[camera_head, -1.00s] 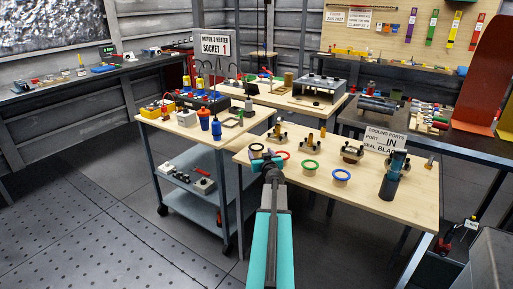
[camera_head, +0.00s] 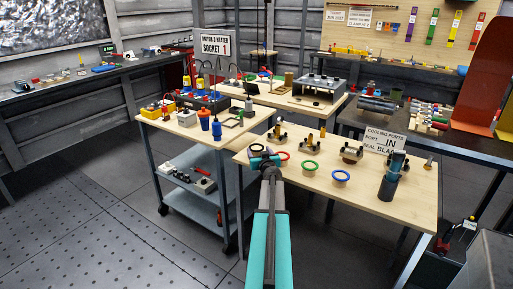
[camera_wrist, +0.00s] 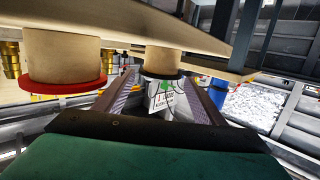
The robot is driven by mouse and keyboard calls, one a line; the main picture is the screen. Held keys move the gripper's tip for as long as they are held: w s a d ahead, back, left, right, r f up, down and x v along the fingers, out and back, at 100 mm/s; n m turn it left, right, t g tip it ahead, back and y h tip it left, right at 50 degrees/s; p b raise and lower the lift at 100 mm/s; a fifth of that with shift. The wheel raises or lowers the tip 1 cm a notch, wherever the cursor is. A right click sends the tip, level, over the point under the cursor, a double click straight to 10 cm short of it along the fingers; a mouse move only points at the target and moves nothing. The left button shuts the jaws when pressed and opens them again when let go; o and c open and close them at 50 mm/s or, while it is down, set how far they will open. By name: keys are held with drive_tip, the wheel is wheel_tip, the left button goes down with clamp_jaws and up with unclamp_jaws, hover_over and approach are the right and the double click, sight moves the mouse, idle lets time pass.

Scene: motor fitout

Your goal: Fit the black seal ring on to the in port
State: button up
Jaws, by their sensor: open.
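The black seal ring (camera_head: 257,147) sits at the left end of the fitting table, just beyond my gripper (camera_head: 269,163). In the wrist view, which looks upside down, a wooden stand (camera_wrist: 162,58) with a dark rim (camera_wrist: 161,76) lies between my open fingers (camera_wrist: 160,98). The fingers seem apart from it, and nothing is held. Several metal port fittings stand along the table, one of them at the back left (camera_head: 278,131). A sign (camera_head: 385,140) reads cooling ports, IN, seal black. I cannot tell which fitting is the in port.
A red ring (camera_head: 282,155) is close beside my gripper, on its own stand. Green (camera_head: 310,164) and blue (camera_head: 341,175) rings are farther right. A dark cylinder (camera_head: 389,184) stands at the right. A trolley (camera_head: 190,140) stands to the left; the table's front middle is bare.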

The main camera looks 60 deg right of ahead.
drive_tip(key=shift+p+x, duration=0.35)
drive_tip(key=shift+x, duration=1)
drive_tip(key=shift+c, duration=0.3)
drive_tip(key=c, duration=0.6)
